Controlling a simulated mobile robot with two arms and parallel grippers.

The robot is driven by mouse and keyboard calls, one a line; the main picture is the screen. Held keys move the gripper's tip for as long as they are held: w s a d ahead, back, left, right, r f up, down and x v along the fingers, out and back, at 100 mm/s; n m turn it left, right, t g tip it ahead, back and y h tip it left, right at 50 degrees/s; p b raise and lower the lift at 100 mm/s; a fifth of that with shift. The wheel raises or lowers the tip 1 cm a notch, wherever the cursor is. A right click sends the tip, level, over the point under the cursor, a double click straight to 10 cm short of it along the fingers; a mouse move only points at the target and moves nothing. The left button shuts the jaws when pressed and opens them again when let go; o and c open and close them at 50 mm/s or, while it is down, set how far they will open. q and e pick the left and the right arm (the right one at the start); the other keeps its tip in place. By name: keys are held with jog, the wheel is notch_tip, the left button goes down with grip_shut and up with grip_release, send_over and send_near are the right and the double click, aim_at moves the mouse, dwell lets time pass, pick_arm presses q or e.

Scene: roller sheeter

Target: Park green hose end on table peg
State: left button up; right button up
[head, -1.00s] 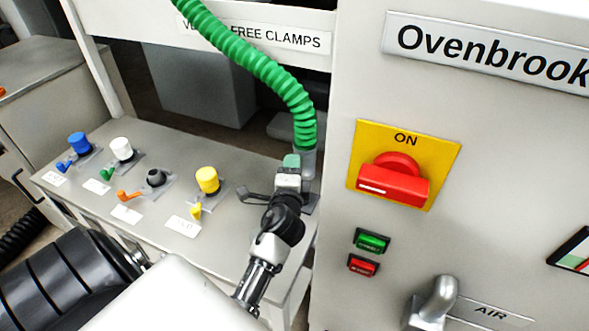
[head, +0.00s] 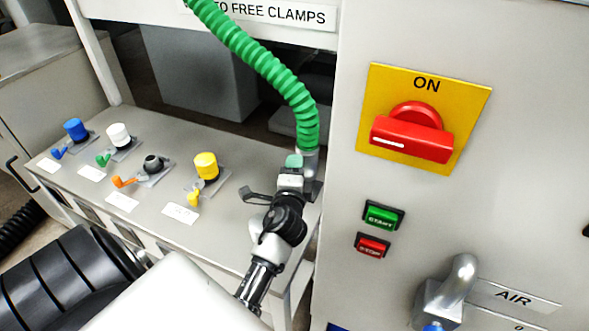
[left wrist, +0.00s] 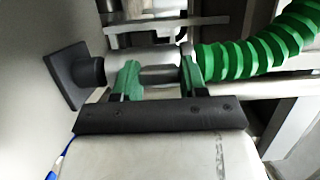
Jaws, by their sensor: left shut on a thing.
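The green hose (head: 262,62) hangs down from the top of the head view to its grey end cuff (head: 309,164); the hose also shows in the left wrist view (left wrist: 255,55). My left gripper (head: 293,162) is shut on the cuff, with green finger pads on either side of it in the left wrist view (left wrist: 158,78). A dark peg with a square base plate (left wrist: 70,75) stands on the table (head: 150,205). The cuff's open end lines up with this peg and meets it; how far it sits over the peg cannot be told. My right gripper is not in view.
Blue (head: 75,129), white (head: 118,134), black (head: 153,163) and yellow (head: 206,165) capped fittings with small levers stand left on the table. The machine panel with a red switch (head: 412,132) and START (head: 383,215) and STOP (head: 372,245) buttons rises close at right.

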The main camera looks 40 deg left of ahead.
pick_arm(q)
jog(key=shift+f+b, duration=0.35)
jog(key=shift+b, duration=0.05)
dwell(0.7)
jog(key=shift+f+b, duration=0.4)
jog(key=shift+f, duration=0.15)
jog(key=shift+f+b, duration=0.4)
jog(key=shift+b, duration=0.1)
jog(key=shift+f+b, duration=1)
jog(key=shift+f, duration=0.05)
dwell(0.9)
jog(key=o, duration=1.3)
jog(key=shift+o, duration=0.2)
jog(key=shift+f, duration=0.15)
